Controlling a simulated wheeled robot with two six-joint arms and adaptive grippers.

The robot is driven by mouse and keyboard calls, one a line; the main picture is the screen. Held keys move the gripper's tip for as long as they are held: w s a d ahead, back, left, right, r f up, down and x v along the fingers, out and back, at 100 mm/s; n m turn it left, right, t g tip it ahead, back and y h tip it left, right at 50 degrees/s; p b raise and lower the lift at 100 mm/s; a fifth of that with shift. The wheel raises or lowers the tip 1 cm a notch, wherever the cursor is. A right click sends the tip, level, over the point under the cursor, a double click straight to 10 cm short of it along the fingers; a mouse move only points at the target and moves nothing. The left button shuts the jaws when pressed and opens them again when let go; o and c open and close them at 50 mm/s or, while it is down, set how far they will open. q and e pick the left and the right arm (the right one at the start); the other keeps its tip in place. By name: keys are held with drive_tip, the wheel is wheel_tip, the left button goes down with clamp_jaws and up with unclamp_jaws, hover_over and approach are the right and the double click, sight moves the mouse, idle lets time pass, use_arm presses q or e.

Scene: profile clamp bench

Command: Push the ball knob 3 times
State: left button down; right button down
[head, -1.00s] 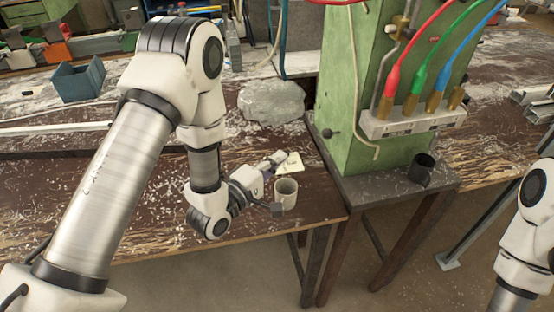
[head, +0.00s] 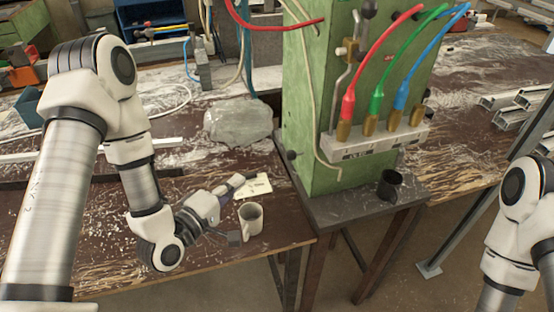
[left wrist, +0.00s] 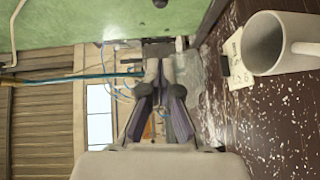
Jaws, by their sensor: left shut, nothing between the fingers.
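The ball knob (head: 291,155) is a small black ball on the left side of the green machine housing (head: 308,110). A small dark piece at the top edge of the left wrist view, against the green wall, may be the same knob. My left gripper (head: 247,178) is above the bench, left of the knob and a little lower in the head view, with a visible gap between them. Its fingers (left wrist: 160,72) are closed together and empty in the left wrist view. My right arm shows at the right edge, but its gripper is out of view.
A grey mug (head: 251,220) stands just below my left gripper, beside a pale note (head: 256,187). A greyish lump (head: 238,122) lies behind. A black cup (head: 390,184) stands on the machine's base. Hoses (head: 376,75) run into the manifold (head: 400,140).

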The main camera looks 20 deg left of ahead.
sight(295, 154)
use_arm(q)
drive_tip(key=x, duration=0.3)
drive_tip(key=shift+s+f+b, duration=0.1)
drive_tip(key=shift+f+b, duration=0.1)
drive_tip(key=shift+b, duration=0.15)
drive_tip(key=w+d+b, duration=0.5)
drive_tip(key=w+b, duration=0.3)
drive_tip(key=b, duration=0.1)
drive_tip(key=shift+w+d+f, duration=0.2)
drive_tip(key=shift+f, duration=0.05)
